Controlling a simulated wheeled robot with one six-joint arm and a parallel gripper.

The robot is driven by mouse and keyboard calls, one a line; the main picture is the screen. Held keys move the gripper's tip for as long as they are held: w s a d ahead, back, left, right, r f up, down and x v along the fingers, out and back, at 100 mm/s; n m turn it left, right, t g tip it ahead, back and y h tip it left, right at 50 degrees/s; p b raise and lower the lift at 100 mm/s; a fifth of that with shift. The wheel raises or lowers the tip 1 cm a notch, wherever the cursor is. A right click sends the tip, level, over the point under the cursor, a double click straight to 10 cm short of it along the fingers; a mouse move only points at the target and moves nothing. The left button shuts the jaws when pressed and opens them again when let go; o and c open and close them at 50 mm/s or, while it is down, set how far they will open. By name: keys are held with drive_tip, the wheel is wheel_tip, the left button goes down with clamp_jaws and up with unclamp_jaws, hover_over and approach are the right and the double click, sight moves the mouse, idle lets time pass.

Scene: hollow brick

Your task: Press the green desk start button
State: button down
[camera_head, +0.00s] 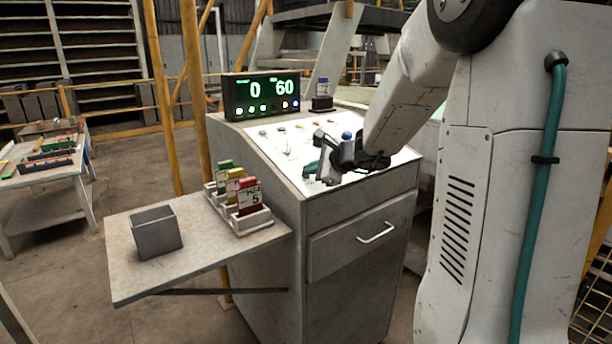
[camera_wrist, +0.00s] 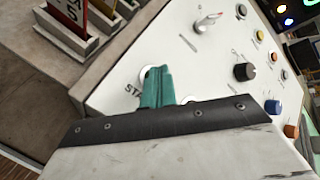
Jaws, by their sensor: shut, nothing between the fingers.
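The control desk's sloped white panel (camera_head: 272,142) stands in the middle of the head view. My gripper (camera_head: 311,169) is low over the panel's near left part, with its teal fingers closed together and empty. In the wrist view the teal fingertips (camera_wrist: 157,84) lie over a round pale ring, beside lettering that begins "STA". The green start button itself is hidden behind the fingers. I cannot tell whether the fingertips touch it.
A display (camera_head: 262,95) stands behind. A side shelf (camera_head: 190,270) holds a grey bin (camera_head: 157,233) and a card rack (camera_head: 246,222).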

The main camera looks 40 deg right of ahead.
idle(0.3)
drive_tip(key=shift+s+r, duration=0.2)
drive_tip(key=shift+r, duration=0.55)
drive_tip(key=shift+s+r, duration=0.25)
drive_tip(key=shift+r, duration=0.55)
drive_tip(key=shift+s+r, duration=0.2)
drive_tip(key=shift+r, duration=0.65)
drive_tip(key=shift+s+r, duration=0.25)
drive_tip(key=shift+r, duration=0.55)
